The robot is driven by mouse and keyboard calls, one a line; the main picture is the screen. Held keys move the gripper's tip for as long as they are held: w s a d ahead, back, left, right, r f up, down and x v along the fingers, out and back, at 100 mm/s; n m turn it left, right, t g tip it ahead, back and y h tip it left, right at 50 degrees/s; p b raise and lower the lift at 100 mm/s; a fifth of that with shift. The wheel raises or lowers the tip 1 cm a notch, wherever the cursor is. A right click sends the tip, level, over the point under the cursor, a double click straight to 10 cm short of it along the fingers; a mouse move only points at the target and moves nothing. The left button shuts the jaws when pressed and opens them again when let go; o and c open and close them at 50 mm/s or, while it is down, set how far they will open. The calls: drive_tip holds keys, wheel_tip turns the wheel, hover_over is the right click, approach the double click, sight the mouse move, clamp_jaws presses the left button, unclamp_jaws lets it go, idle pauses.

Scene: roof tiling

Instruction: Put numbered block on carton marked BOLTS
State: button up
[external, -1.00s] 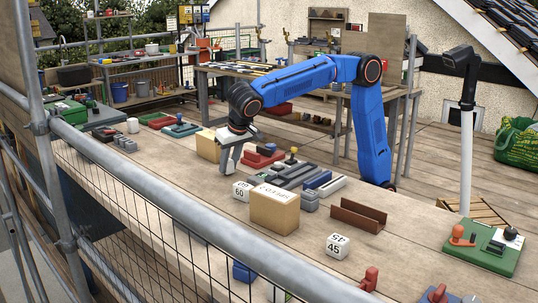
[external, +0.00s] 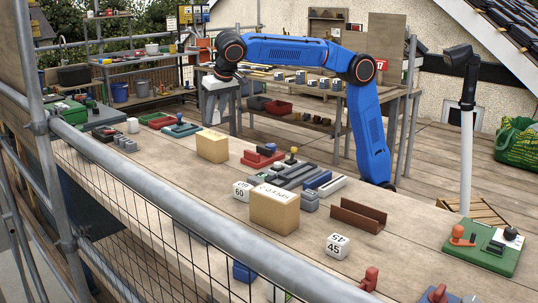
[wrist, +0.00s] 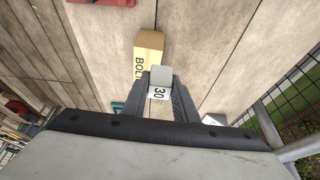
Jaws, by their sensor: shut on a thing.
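My gripper (wrist: 161,92) is shut on a pale block marked 30 (wrist: 159,94) in the wrist view. In the external view my gripper (external: 217,92) is raised well above the bench, and the block cannot be made out there. A tan carton (wrist: 149,47) with the letters BOL visible stands below and beyond the block in the wrist view, apart from it. It appears to be the tan carton (external: 212,147) on the bench in the external view, where its lettering does not show. Its top looks bare.
Another lettered carton (external: 274,210) stands nearer on the bench, beside a white block marked 60 (external: 241,191). A block marked 45 (external: 338,246) lies farther right. A red tool holder (external: 262,158) and a brown channel (external: 358,215) are also on the bench. A scaffold rail (external: 190,195) runs along the front.

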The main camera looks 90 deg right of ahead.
wheel_tip(320, 180, up, 4)
drive_tip(key=f, duration=0.1)
hover_over(209, 134)
drive_tip(key=s+a, duration=0.1)
drive_tip(key=shift+s+f, duration=0.1)
drive_tip(key=shift+f, duration=4.45)
drive_tip(key=shift+f, duration=0.1)
drive_tip(key=o, duration=1.1)
drive_tip(key=shift+c, duration=0.2)
drive_tip(key=v, duration=1.2)
